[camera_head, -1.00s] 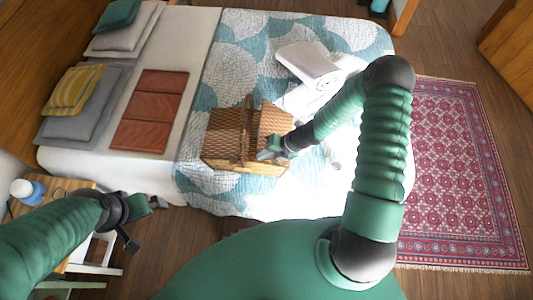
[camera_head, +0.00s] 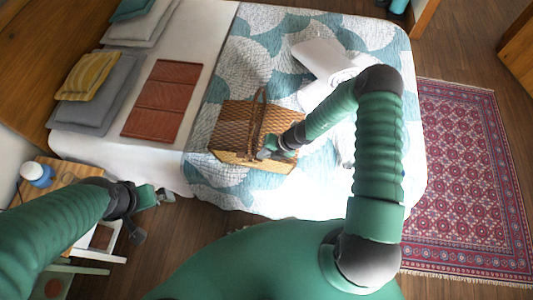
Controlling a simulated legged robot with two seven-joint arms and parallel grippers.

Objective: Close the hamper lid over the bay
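The hamper (camera_head: 232,122) is a brown wicker basket with a pale lower side, standing on the bed. A wicker handle (camera_head: 262,103) arches over its middle. The left lid half lies flat on top. The right lid half (camera_head: 285,113) also looks down, but my forearm hides part of it, so I cannot tell if it is fully flat. My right gripper (camera_head: 266,149) is at the hamper's near side, by the middle, touching or very close. Its fingers are too small to read. My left gripper (camera_head: 152,214) is open and empty, away from the hamper at lower left.
White folded items (camera_head: 325,60) lie on the quilt behind my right arm. A red-brown folded panel (camera_head: 163,98) and pillows (camera_head: 100,92) lie left of the hamper. A small bedside table (camera_head: 62,175) with a blue and white item stands near my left arm.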

